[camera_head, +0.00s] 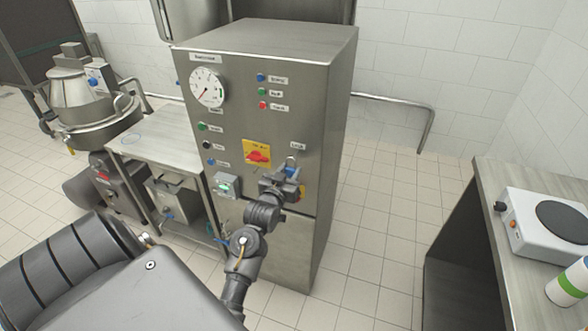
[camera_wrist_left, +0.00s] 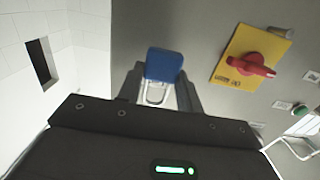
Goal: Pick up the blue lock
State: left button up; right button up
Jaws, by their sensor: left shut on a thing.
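The blue lock (camera_head: 291,172) is at the front of the tall steel cabinet (camera_head: 270,80), just below a small label at the right of its panel. In the left wrist view the lock (camera_wrist_left: 164,65) shows a blue body and a pale metal shackle. My left gripper (camera_head: 284,178) is shut on the lock, with one finger on each side of it in the wrist view (camera_wrist_left: 162,78). The fingers hide part of the lock in the head view. I cannot tell whether the shackle still hangs on the panel. My right gripper is not in view.
A small box with a green light (camera_head: 227,184) is lower left. A counter with a hot plate (camera_head: 545,222) stands at the right. The tiled floor between is clear.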

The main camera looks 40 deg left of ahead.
pick_arm(q)
jog(key=b+v, duration=0.3)
jog(key=v, duration=1)
jog(key=shift+s+d+f, duration=0.15)
jog(key=shift+s+f, duration=0.15)
